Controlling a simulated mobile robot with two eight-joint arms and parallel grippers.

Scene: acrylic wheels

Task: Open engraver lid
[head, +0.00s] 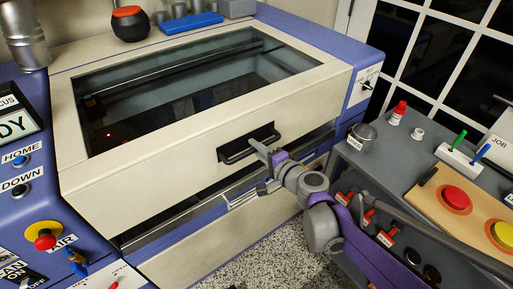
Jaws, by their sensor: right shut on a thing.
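The engraver lid (150,182) is a cream panel with a dark glass window (200,85) on top. A black bar handle (236,153) sits on its front face. My right gripper (263,155) is at the right part of this handle and shut on it. The exact contact is partly hidden by the fingers. A gap (165,222) shows below the lid's front edge, with the engraver's inside partly visible through it, so the lid stands slightly raised. My left gripper is not in view.
The blue engraver body (345,50) surrounds the lid. A control panel with a red and yellow knob (45,236) is at the left. A grey cart (372,165) with a wooden button board (455,205) stands at the right. Speckled floor (250,250) shows in front.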

